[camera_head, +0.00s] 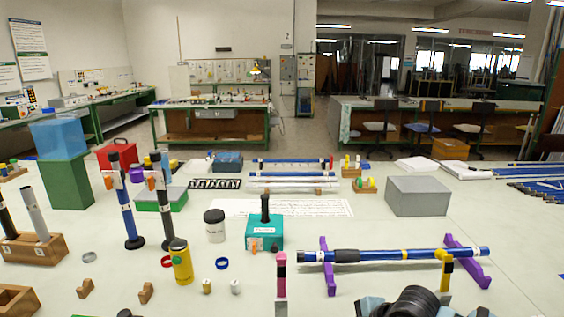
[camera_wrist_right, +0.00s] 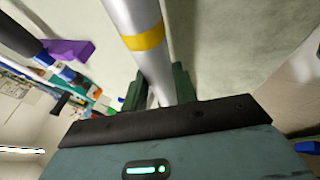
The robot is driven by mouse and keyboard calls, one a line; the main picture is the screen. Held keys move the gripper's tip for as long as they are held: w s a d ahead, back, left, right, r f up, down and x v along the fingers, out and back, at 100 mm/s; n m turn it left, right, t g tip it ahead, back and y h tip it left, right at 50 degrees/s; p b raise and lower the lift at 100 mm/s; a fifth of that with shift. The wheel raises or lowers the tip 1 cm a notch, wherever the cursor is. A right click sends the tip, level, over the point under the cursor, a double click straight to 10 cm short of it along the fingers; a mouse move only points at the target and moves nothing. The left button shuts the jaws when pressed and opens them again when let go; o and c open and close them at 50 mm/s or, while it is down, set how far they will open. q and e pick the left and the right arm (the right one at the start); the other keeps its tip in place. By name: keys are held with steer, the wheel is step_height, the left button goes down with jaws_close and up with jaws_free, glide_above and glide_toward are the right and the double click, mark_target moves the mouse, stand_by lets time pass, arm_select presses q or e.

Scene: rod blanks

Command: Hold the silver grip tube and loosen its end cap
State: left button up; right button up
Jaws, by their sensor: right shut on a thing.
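The silver grip tube (camera_wrist_right: 128,12) with a yellow band runs down from the top edge of the right wrist view, between the two dark green fingers of my right gripper (camera_wrist_right: 160,88). The gripper is shut on the tube below the band. The tube's ends lie outside this view or are hidden, so I cannot see its end cap. I cannot make out the held tube in the head view, where part of my arm shows at the bottom. My left gripper is in neither view.
A blue tube (camera_head: 370,255) lies across purple stands (camera_head: 327,266). Another silver tube (camera_head: 34,212) stands in a wooden block (camera_head: 33,250) at left. A yellow jar (camera_head: 181,264), a teal box (camera_head: 264,232) and a grey box (camera_head: 418,196) stand on the pale table.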

steer(key=o, duration=1.1)
steer(key=v, duration=1.2)
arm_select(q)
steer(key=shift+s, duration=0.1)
